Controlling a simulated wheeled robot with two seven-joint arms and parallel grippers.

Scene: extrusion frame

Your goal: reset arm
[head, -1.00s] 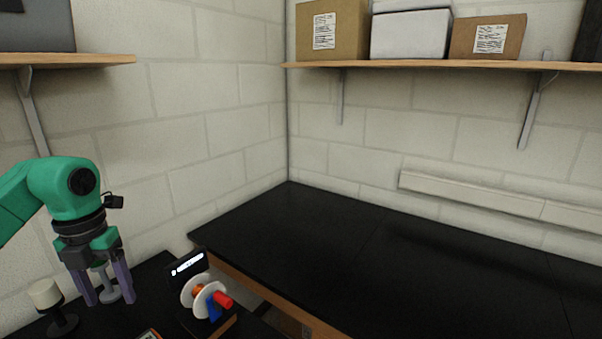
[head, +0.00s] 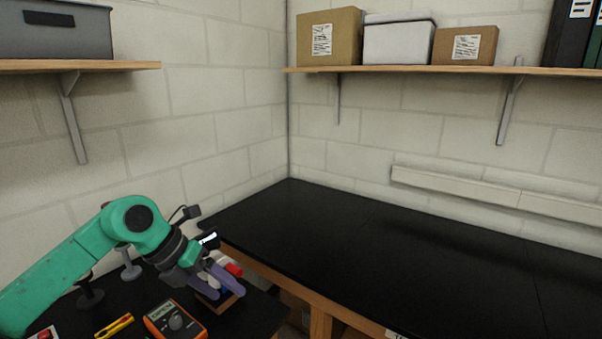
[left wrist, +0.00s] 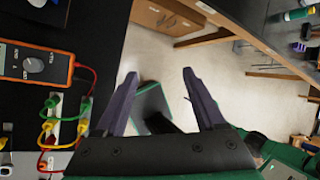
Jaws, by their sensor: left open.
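My left gripper (head: 220,285) is open and empty in the head view, over the black bench at the lower left. In the left wrist view its two purple fingers (left wrist: 155,95) are spread apart, with the floor seen between them. In the head view the fingers partly hide a small device with a red knob (head: 233,270) and a dark display (head: 208,239). I cannot tell how close the fingers are to it. My right gripper is not in view.
An orange multimeter (head: 175,322) lies on the left bench and also shows in the left wrist view (left wrist: 36,64), beside red, yellow and green leads (left wrist: 60,118). A yellow tool (head: 114,326) lies left of it. The right black bench (head: 380,250) is clear.

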